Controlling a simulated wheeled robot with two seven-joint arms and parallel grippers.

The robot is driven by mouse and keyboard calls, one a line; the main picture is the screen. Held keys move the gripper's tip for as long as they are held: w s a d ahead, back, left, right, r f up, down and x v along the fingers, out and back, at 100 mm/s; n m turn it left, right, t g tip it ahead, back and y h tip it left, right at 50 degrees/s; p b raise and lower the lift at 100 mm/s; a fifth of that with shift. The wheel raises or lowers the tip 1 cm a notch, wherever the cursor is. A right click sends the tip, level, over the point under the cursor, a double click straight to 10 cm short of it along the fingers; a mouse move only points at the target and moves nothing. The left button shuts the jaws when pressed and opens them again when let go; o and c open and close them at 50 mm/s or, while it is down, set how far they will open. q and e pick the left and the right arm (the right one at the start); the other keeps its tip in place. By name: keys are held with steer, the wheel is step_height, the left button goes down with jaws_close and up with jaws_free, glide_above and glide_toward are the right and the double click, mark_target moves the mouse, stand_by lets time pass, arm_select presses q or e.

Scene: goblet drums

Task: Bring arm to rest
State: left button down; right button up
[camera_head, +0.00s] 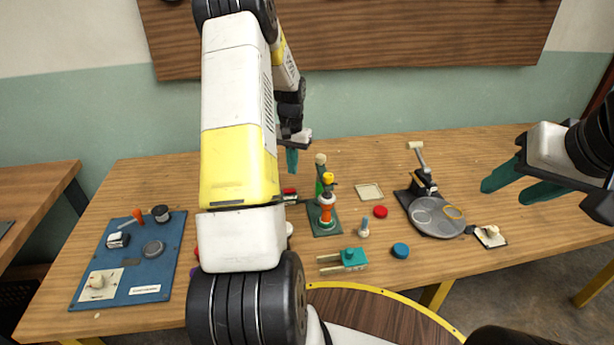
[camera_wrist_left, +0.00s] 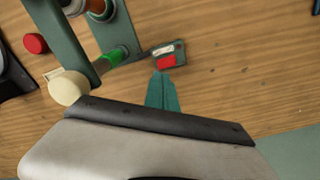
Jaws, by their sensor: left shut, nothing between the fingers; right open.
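My left arm reaches up and across the middle of the head view, hiding part of the table. My left gripper (camera_head: 292,162) points down over the back of the table, left of the green-and-orange figure stand (camera_head: 326,216). Its teal fingers are shut and empty; they also show closed together in the left wrist view (camera_wrist_left: 163,78). A small red-and-grey piece (camera_wrist_left: 168,56) appears just beyond the fingertips there; I cannot tell whether they touch it. My right gripper (camera_head: 507,184) is open and empty, above the right part of the table.
A blue board (camera_head: 158,262) with small parts lies at the left. A grey round plate on a dark base (camera_head: 437,218) stands right of the middle. A teal clamp (camera_head: 353,258), a blue disc (camera_head: 400,250) and a red disc (camera_head: 380,211) lie between. The table's back right is clear.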

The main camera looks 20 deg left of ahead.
arm_select(q)
steer(key=s+d+r+t, duration=0.2)
steer(key=s+d+r, duration=0.3)
steer(key=r, duration=0.5)
steer(key=s+d+r+t, duration=0.1)
steer(key=s+d+r, duration=0.45)
steer(key=r, duration=0.45)
steer(key=s+d+r+t+h, duration=0.1)
steer(key=s+d, duration=0.3)
steer(key=s, duration=0.4)
steer(key=s+d+r+t+h, duration=0.1)
steer(key=s+d+r, duration=0.3)
steer(key=s, duration=0.4)
steer(key=shift+s+d+r+m+t, duration=0.25)
steer(key=shift+s+d+m+t, duration=0.15)
steer(key=shift+t, duration=0.2)
